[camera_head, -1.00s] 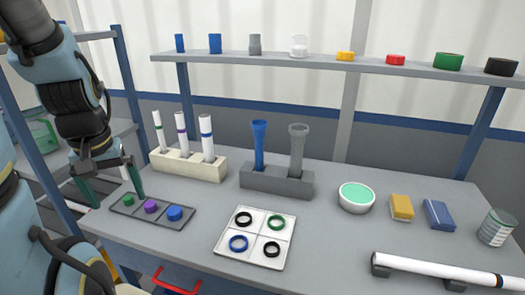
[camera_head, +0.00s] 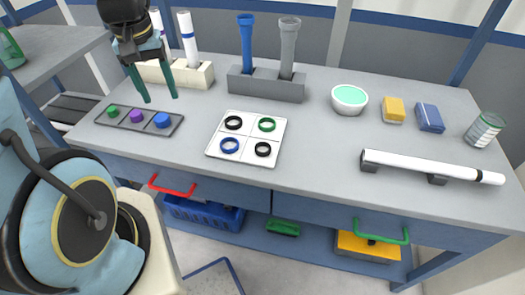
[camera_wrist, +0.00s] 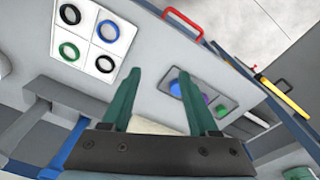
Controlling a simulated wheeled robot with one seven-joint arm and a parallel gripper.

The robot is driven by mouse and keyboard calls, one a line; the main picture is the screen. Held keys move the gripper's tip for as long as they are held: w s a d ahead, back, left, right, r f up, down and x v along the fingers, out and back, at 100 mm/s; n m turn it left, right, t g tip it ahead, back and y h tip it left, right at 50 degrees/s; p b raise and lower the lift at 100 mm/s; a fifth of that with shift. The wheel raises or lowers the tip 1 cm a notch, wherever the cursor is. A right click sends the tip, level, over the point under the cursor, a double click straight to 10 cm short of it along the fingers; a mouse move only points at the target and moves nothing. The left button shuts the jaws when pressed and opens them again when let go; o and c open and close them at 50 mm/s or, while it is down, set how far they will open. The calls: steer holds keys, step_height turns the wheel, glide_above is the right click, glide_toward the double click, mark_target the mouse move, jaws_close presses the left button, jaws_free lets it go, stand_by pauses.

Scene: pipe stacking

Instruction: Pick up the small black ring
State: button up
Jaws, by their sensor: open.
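A white four-part tray (camera_head: 246,135) lies on the table with one ring in each compartment. One black ring (camera_head: 233,122) is at the back left and another black ring (camera_head: 263,149) at the front right. They look close in size, so I cannot tell which is the small one. Both also show in the wrist view, the back-left black ring (camera_wrist: 104,64) and the front-right black ring (camera_wrist: 70,14). A green ring (camera_head: 267,124) and a blue ring (camera_head: 229,145) fill the other compartments. My gripper (camera_head: 162,97) is open and empty, left of the white tray.
A grey plate (camera_head: 122,127) with green, purple and blue plugs lies near my gripper. A cream holder (camera_head: 202,77) with white tubes and a grey block (camera_head: 265,90) with blue and grey pipes stand behind. A white pipe (camera_head: 420,165) lies at right. The table around the white tray is clear.

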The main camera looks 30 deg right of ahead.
steer(key=s+d+f+m+b, duration=0.2)
steer(key=s+d+f+b, duration=0.15)
steer(key=d, duration=0.75)
steer(key=m+b, duration=0.2)
glide_above(263, 151)
step_height(263, 151, down, 5)
steer(key=shift+g+y, duration=0.3)
steer(key=shift+g, duration=0.1)
step_height(263, 151, down, 10)
steer(key=shift+r+p, duration=0.2)
steer(key=shift+p, duration=0.6)
steer(key=shift+c, duration=0.4)
jaws_close()
